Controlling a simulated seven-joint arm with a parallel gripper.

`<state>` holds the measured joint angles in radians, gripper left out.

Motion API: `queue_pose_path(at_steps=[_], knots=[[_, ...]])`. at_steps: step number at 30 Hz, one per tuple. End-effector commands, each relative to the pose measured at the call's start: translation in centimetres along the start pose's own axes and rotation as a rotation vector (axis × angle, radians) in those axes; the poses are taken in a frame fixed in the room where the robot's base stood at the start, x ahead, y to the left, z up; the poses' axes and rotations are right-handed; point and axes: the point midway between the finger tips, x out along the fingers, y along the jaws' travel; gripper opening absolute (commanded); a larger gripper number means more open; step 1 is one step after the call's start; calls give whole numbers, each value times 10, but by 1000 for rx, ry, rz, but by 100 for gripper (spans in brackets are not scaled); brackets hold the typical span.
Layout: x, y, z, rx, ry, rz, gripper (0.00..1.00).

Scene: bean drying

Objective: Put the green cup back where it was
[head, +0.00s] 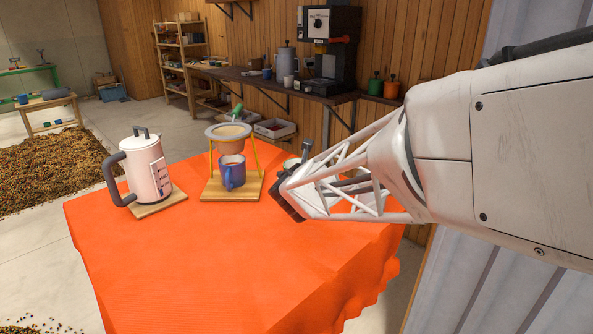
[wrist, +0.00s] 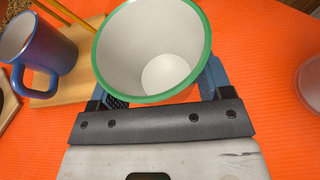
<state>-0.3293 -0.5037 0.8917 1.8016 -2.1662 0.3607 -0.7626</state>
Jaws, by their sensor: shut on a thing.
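The green cup (wrist: 152,50), with a green rim and white inside, fills the upper middle of the wrist view. It looks empty. My gripper (wrist: 160,92) is shut on it, with a blue-grey finger at each side. In the head view my gripper (head: 290,192) is at the right part of the orange-covered table, right of the dripper stand. The cup is mostly hidden there by my gripper. Whether its base touches the cloth cannot be told.
The wooden dripper stand (head: 213,190) holds a blue mug (head: 232,173) under the dripper; the mug also shows at left in the wrist view (wrist: 45,50). A white kettle (head: 147,170) stands on a board at left. A pale round thing (wrist: 311,85) is at right. The front cloth (head: 220,265) is clear.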

Motion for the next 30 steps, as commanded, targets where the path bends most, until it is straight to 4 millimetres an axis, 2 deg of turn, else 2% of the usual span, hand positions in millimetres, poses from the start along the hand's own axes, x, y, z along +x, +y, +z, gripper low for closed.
queue_pose_path(at_steps=[12, 26, 27, 30], knots=[[12, -2, -31, 1, 0, 0, 46], [14, -2, -34, 0, 0, 0, 46], [14, -2, -34, 0, 0, 0, 77], [14, -2, -34, 0, 0, 0, 92]])
